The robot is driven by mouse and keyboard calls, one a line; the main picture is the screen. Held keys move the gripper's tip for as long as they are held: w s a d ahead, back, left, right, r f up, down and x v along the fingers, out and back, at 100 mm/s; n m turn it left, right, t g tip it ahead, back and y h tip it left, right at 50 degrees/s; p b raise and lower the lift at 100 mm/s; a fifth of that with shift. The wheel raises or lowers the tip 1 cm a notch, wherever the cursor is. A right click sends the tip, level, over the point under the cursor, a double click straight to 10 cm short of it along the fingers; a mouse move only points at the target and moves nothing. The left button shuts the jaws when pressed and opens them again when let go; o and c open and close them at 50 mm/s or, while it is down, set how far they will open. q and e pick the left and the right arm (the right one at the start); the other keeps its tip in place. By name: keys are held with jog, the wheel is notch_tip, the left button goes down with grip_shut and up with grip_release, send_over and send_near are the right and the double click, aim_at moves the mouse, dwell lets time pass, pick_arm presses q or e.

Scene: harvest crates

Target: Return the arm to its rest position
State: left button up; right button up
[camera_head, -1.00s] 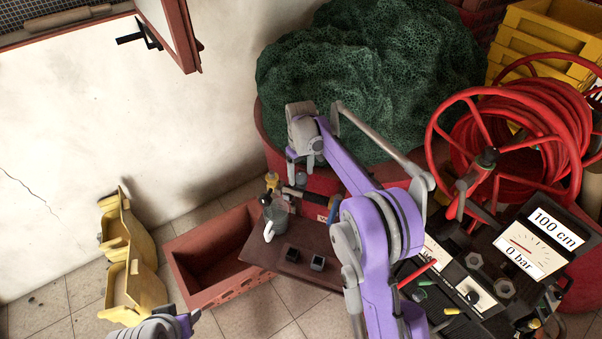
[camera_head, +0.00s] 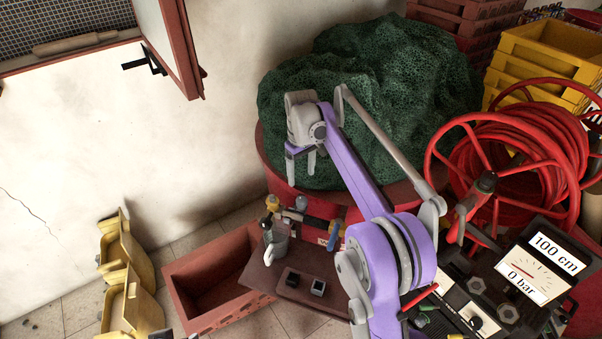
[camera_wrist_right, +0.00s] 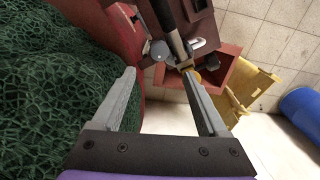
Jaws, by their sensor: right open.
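My right arm is purple and grey and rises through the middle of the head view, bent at its elbow. My right gripper (camera_head: 302,168) is open and empty, its fingers pointing down in front of the green net heap. The right wrist view shows its two grey fingers (camera_wrist_right: 160,76) spread apart with nothing held between them. The net (camera_wrist_right: 50,90) is close beside the left finger in that view. Only a sliver of what may be my left arm shows at the bottom edge of the head view; the left gripper is out of sight.
A green net heap (camera_head: 370,95) fills a red tub (camera_head: 268,165).

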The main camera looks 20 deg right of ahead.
jog(key=s+r+m+t, duration=0.1)
jog(key=s+r, duration=0.2)
jog(key=s, duration=0.5)
jog(key=s+r+m+t, duration=0.1)
jog(key=s+r+t, duration=0.1)
jog(key=s, duration=0.7)
jog(key=s+f+m+t, duration=0.1)
jog(key=s+f, duration=0.3)
jog(key=s, duration=0.5)
jog(key=s+f+m+t, duration=0.1)
jog(key=s+f, duration=0.4)
jog(key=s, duration=0.4)
jog(key=shift+s+d+m+p, duration=0.3)
jog(key=shift+s+m+p, duration=0.1)
